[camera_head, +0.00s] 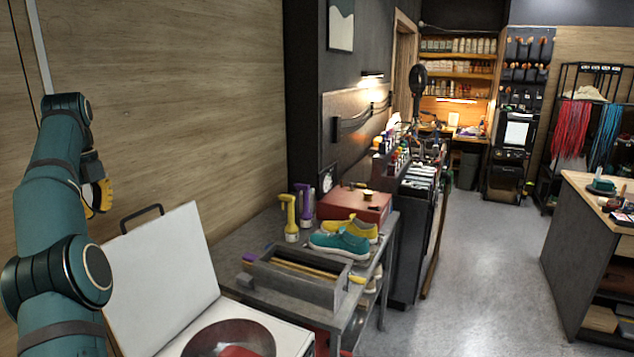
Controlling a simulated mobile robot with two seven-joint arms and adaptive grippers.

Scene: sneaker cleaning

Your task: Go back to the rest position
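My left arm is raised at the left side of the head view, and its gripper (97,191) is partly hidden behind the arm. Only some dark and yellow parts of the gripper show in front of the wood wall, so its opening cannot be made out. No object shows in it. My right gripper is not in view. A teal sneaker (338,244) and a yellow sneaker (352,229) stand side by side on the grey table (238,246).
The table holds a grey tray (293,284), a yellow bottle (290,218), a purple bottle (305,203) and a red box (355,204). Open floor (470,285) lies right.

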